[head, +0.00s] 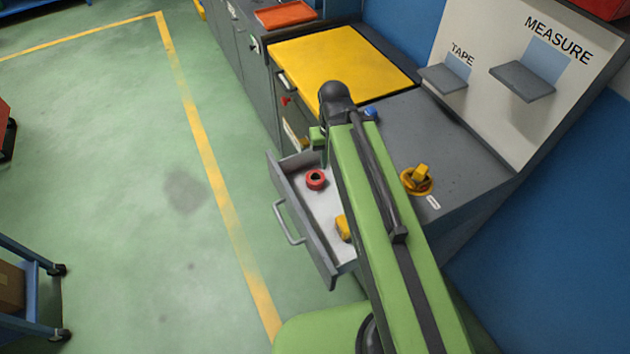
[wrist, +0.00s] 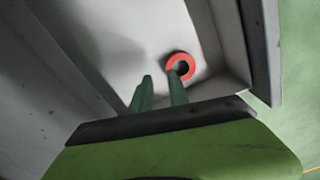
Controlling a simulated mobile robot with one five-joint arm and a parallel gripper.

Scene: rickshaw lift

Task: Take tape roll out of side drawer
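The side drawer (head: 325,211) is pulled open below the grey counter, with a white inside and a grey handle. A red tape roll (head: 316,179) lies in it towards the far end. A yellow object (head: 343,227), perhaps a tape measure, lies nearer and is partly hidden by my arm. In the wrist view the tape roll (wrist: 181,66) lies on the drawer floor (wrist: 125,45), just beyond my fingertips. My gripper (wrist: 160,78) has its two green fingers apart with nothing between them. In the head view my gripper (head: 318,138) is mostly hidden by my arm.
A yellow mat (head: 340,65) and a yellow-orange item (head: 417,180) are on the counter. A panel behind has a TAPE shelf (head: 443,78) and a MEASURE shelf (head: 522,81). An orange tray (head: 285,14) sits farther back. The green floor (head: 130,190) left of the drawer is clear.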

